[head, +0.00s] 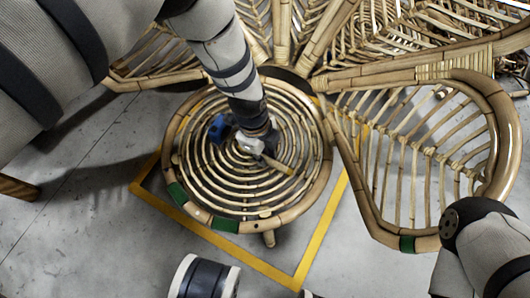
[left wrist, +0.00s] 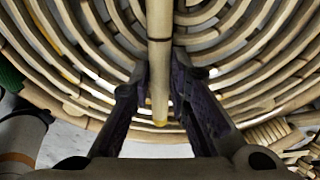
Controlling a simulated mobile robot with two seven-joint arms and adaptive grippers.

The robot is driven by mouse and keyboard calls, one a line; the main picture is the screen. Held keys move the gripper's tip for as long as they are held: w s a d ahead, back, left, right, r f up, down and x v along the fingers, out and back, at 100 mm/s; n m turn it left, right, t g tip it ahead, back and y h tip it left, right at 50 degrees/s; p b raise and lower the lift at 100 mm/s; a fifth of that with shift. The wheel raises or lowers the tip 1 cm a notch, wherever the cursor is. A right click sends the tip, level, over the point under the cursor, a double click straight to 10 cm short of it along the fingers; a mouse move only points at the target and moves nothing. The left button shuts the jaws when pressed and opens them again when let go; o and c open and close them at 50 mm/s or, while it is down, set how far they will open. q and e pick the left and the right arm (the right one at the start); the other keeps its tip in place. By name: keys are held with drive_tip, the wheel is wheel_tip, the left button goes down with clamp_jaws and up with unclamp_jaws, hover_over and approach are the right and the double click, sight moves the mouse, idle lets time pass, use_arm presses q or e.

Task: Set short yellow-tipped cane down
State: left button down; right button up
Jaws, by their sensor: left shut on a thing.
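My left gripper (head: 262,150) is over the round rattan spiral piece in the head view. In the left wrist view, its two dark fingers (left wrist: 160,75) are closed on both sides of a short cane (left wrist: 160,48). The cane runs straight up the picture between them, and its yellow tip (left wrist: 160,122) points toward the wrist. In the head view, part of the cane (head: 279,166) sticks out to the lower right of the gripper. Whether the cane touches the spiral below cannot be told. My right gripper is out of view; only part of my right arm shows at the lower right.
The round spiral piece (head: 320,190) has green bands on its rim. A petal-shaped rattan frame (head: 507,120) stands at right, with more woven frames behind. A yellow line (head: 262,268) marks the grey floor. Bare floor (head: 75,240) lies at lower left.

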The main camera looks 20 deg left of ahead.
use_arm(q)
drive_tip(key=shift+r, duration=0.15)
drive_tip(key=shift+f, duration=0.2)
drive_tip(key=c, duration=1.5)
unclamp_jaws()
drive_tip(key=shift+r, duration=0.2)
